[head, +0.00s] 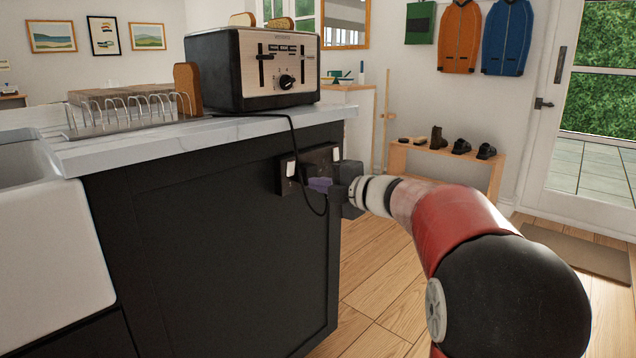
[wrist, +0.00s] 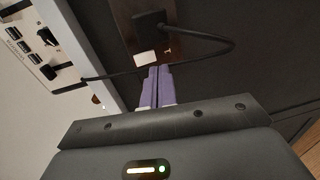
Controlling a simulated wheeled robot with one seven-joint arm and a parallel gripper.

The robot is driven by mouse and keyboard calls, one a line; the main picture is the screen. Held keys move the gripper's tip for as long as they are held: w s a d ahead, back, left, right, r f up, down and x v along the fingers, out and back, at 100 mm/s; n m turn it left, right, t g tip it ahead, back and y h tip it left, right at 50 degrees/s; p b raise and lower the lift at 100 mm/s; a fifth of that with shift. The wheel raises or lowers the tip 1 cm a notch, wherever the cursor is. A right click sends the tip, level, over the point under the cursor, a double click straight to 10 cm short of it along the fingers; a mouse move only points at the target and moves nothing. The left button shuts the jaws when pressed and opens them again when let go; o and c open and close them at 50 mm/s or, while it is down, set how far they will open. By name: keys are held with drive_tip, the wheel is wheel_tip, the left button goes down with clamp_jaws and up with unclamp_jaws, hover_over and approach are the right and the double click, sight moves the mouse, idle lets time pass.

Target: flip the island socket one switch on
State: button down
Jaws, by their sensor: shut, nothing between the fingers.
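The island socket (head: 284,174) is a dark plate on the black side panel of the island, just under the worktop. It has a white switch (head: 290,169) at its left and another white switch (head: 336,153) at its right. My gripper (head: 316,184) is shut and empty, its purple fingers close in front of the plate. In the wrist view the brownish plate (wrist: 122,22) holds a black plug (wrist: 150,25). A white switch (wrist: 146,58) lies just beyond the shut fingertips (wrist: 159,68). I cannot tell whether they touch, or the switch's on or off position.
A toaster (head: 230,65) stands on the worktop. Its black cable (head: 297,140) hangs over the edge and loops by the socket and my fingers. A toast rack (head: 125,112) and a white sink (head: 48,250) are at the left. Wooden floor (head: 375,265) is open at the right.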

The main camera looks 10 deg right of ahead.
drive_tip(key=s+d+f, duration=0.1)
drive_tip(key=s+d, duration=0.3)
drive_tip(key=s, duration=0.2)
drive_tip(key=shift+s+d, duration=0.35)
drive_tip(key=shift+s, duration=0.05)
drive_tip(key=shift+f, duration=0.1)
